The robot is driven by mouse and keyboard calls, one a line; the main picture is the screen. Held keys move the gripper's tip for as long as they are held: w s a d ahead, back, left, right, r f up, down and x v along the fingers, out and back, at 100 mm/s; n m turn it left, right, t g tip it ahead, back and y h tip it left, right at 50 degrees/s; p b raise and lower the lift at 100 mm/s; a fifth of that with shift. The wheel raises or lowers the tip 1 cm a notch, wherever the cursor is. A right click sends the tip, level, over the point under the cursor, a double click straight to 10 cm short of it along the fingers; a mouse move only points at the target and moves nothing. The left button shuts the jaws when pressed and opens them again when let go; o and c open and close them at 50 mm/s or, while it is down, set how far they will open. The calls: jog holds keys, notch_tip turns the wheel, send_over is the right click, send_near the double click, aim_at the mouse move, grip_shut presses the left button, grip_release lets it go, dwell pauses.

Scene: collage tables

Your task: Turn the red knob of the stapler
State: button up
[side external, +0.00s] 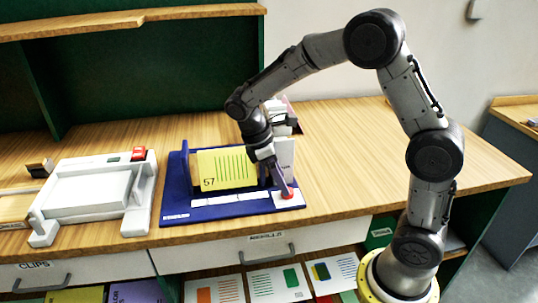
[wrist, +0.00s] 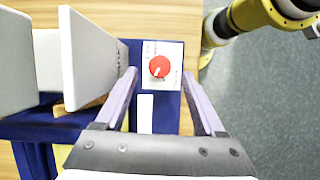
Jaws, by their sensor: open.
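The red knob (wrist: 159,67) sits on a small white plate (wrist: 150,50) with dial markings, at the corner of the blue stapler base. In the wrist view it lies ahead of and between my two fingers, with a white pointer mark on it. In the side view the knob (side external: 287,193) shows at the right end of the blue stapler base (side external: 235,211), just below my fingertips. My gripper (wrist: 162,72) is open, with one finger on each side of the knob. I cannot tell whether either finger touches it.
A yellow card marked 57 (side external: 226,169) and white upright panels (wrist: 85,60) stand on the blue base, close to my gripper's left. A white machine (side external: 95,191) with a red button stands farther left. The wooden table (side external: 380,165) is clear to the right.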

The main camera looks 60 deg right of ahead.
aim_at(289, 188)
jog(key=v, duration=1)
jog(key=shift+r, duration=0.35)
jog(key=shift+w, duration=0.15)
jog(key=s+n+t, duration=0.6)
jog(key=s+n, duration=0.3)
jog(key=n, duration=0.9)
jog(key=x, duration=1.3)
jog(key=shift+w+f, duration=0.35)
jog(key=shift+w, duration=0.05)
grip_shut()
